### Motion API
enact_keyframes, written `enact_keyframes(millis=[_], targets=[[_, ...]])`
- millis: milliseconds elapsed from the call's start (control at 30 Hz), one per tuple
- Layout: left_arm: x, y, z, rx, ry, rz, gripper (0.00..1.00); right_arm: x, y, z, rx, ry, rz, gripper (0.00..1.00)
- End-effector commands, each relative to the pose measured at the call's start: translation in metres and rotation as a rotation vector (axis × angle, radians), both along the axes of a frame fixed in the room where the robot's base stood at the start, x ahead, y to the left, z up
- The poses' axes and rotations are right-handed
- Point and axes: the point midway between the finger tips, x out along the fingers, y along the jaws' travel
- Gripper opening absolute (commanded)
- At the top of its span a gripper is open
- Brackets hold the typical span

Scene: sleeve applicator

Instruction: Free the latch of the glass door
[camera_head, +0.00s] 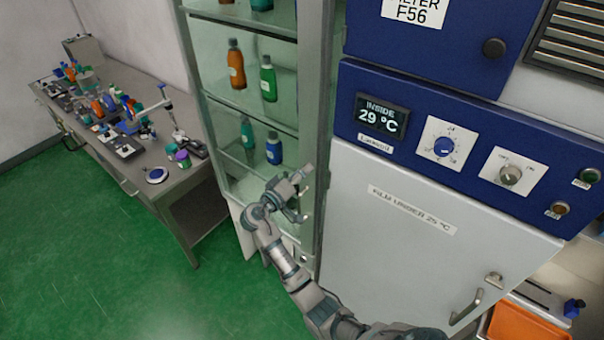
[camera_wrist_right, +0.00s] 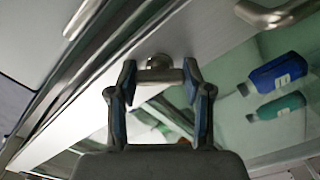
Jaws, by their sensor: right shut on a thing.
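The glass door (camera_head: 222,60) belongs to a tall cabinet with bottles on its shelves, and it looks closed. Its pale metal frame (camera_head: 312,95) runs down the right side. My right gripper (camera_head: 305,194) is at this frame, low on the cabinet. In the right wrist view, the latch (camera_wrist_right: 158,66), a small metal crosspiece on a round base, sits between the fingertips of my right gripper (camera_wrist_right: 158,75), which are shut on it. In the head view the gripper hides the latch. My left gripper is not in view.
A white cabinet door (camera_head: 400,250) with a handle (camera_head: 467,308) stands close on the right, under a blue control panel (camera_head: 470,135). A cluttered workbench (camera_head: 130,195) is at the left. The green floor (camera_head: 100,260) is clear. A metal handle (camera_wrist_right: 278,14) shows near the latch.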

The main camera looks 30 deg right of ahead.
Motion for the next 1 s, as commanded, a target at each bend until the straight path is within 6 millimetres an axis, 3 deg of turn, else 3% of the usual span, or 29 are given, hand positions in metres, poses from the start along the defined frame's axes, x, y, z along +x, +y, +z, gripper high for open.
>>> enact_keyframes(millis=[500, 1000], targets=[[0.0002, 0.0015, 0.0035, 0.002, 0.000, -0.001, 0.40, 0.0026, 0.0030, -0.0013, -0.176, 0.417, 0.009, 0.15], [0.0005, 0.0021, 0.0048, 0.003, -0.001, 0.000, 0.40, 0.0023, 0.0023, -0.0034, -0.252, 0.605, 0.008, 0.15]])
